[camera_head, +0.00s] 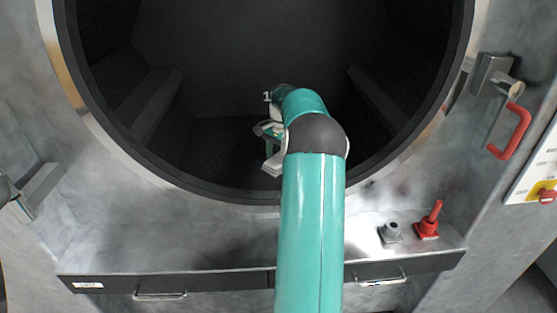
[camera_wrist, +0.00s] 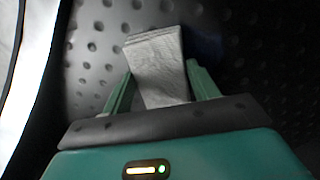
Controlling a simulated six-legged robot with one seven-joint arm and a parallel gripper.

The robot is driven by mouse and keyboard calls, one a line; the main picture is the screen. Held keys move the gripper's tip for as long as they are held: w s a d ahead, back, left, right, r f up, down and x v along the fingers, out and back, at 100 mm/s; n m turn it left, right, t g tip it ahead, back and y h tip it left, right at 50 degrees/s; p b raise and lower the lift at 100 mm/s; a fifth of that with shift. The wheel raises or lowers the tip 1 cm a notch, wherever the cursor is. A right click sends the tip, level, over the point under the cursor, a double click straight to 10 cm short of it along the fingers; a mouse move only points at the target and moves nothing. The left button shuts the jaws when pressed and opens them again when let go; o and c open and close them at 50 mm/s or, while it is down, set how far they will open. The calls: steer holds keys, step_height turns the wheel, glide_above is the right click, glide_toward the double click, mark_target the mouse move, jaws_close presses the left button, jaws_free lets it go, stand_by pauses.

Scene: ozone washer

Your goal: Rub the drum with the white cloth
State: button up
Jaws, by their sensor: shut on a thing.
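The drum (camera_head: 250,50) is the large dark round cavity in the metal washer front. In the wrist view its perforated grey wall (camera_wrist: 95,50) fills the background. My gripper (camera_wrist: 160,85) is shut on the white cloth (camera_wrist: 158,60), a folded pale piece standing up between the two green fingers. The cloth lies in front of the dimpled drum wall; I cannot tell whether it touches it. In the head view my arm reaches through the opening, and my gripper (camera_head: 268,140) is inside the drum, partly hidden by the wrist.
The drum's round rim (camera_head: 130,158) surrounds my arm. A red latch handle (camera_head: 511,131) is at the right. Drawer handles (camera_head: 160,295) are below. Open room lies inside the drum.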

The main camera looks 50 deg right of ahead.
steer(key=shift+w+d, duration=0.7)
steer(key=shift+d, duration=0.2)
steer(key=shift+w+d+f, duration=0.1)
steer(key=shift+w+d, duration=1.2)
steer(key=shift+d, duration=0.1)
steer(key=shift+w+a, duration=0.65)
steer(key=shift+w, duration=0.1)
steer(key=shift+s+a+f, duration=0.1)
steer(key=shift+s+a, duration=1.3)
steer(key=shift+a, duration=0.2)
steer(key=shift+s+a+r, duration=0.1)
steer(key=shift+s+a, duration=1.2)
steer(key=shift+a, duration=0.15)
steer(key=shift+s+a+r, duration=0.1)
steer(key=shift+s+a, duration=1.15)
steer(key=shift+a, duration=0.2)
steer(key=shift+w+a+f, duration=0.15)
steer(key=shift+w+a, duration=0.55)
steer(key=shift+w, duration=0.05)
steer(key=shift+w+d+r, duration=0.1)
steer(key=shift+w+d, duration=1.25)
steer(key=shift+d, duration=0.2)
steer(key=shift+w+d+r, duration=0.1)
steer(key=shift+w+d, duration=1.2)
steer(key=shift+d, duration=0.2)
steer(key=shift+w+d+f, duration=0.15)
steer(key=shift+w+d, duration=1.15)
steer(key=shift+d, duration=0.15)
